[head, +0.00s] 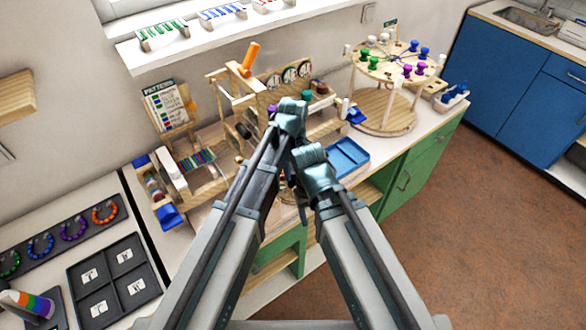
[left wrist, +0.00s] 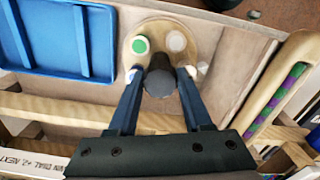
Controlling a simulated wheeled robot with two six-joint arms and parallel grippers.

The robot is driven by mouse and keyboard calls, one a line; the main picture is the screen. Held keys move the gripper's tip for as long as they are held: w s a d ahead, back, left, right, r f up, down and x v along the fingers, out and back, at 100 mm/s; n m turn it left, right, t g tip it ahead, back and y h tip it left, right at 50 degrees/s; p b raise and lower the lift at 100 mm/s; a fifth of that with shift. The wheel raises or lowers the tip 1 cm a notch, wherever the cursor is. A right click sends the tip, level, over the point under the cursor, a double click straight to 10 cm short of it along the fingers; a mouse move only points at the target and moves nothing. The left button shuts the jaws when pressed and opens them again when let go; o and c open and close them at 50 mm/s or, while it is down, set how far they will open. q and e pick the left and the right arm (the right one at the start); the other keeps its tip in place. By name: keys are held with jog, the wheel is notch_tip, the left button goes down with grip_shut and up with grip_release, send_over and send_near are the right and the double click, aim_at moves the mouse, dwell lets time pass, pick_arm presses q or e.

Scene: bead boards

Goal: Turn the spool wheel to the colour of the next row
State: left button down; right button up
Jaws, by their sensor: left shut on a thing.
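In the left wrist view a small round wooden spool wheel (left wrist: 158,28) carries a green-capped spool (left wrist: 140,45) and a pale one (left wrist: 177,41). Blue and white pieces show lower, partly behind my fingers. My left gripper (left wrist: 160,90) is shut on the dark round knob (left wrist: 160,76) at its middle. In the head view my left gripper (head: 290,110) hides most of the wheel. A green spool top (head: 306,95) and a purple one (head: 272,110) show beside it. The pattern card (head: 165,102) has coloured rows, too small to read. My right gripper (head: 317,172) is close by, its fingers hidden.
A wooden loom (head: 197,160) with striped cloth stands left of my grippers. A blue tray (head: 347,157) lies to the right. A larger round spool rack (head: 385,72) stands at the back right. A shuttle (left wrist: 282,85) with green and purple thread is right in the wrist view.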

pick_arm(q)
jog(key=m, duration=0.6)
jog(key=shift+m, duration=0.3)
jog(key=m, duration=0.3)
jog(key=shift+a+m, duration=0.1)
jog(key=shift+m, duration=0.3)
jog(key=m, duration=0.3)
jog(key=shift+m, duration=0.3)
jog(key=m, duration=0.3)
jog(key=shift+m, duration=0.3)
jog(key=m, duration=0.3)
jog(key=shift+a+m, duration=0.1)
jog(key=shift+m, duration=0.2)
jog(key=m, duration=0.6)
jog(key=shift+m, duration=0.4)
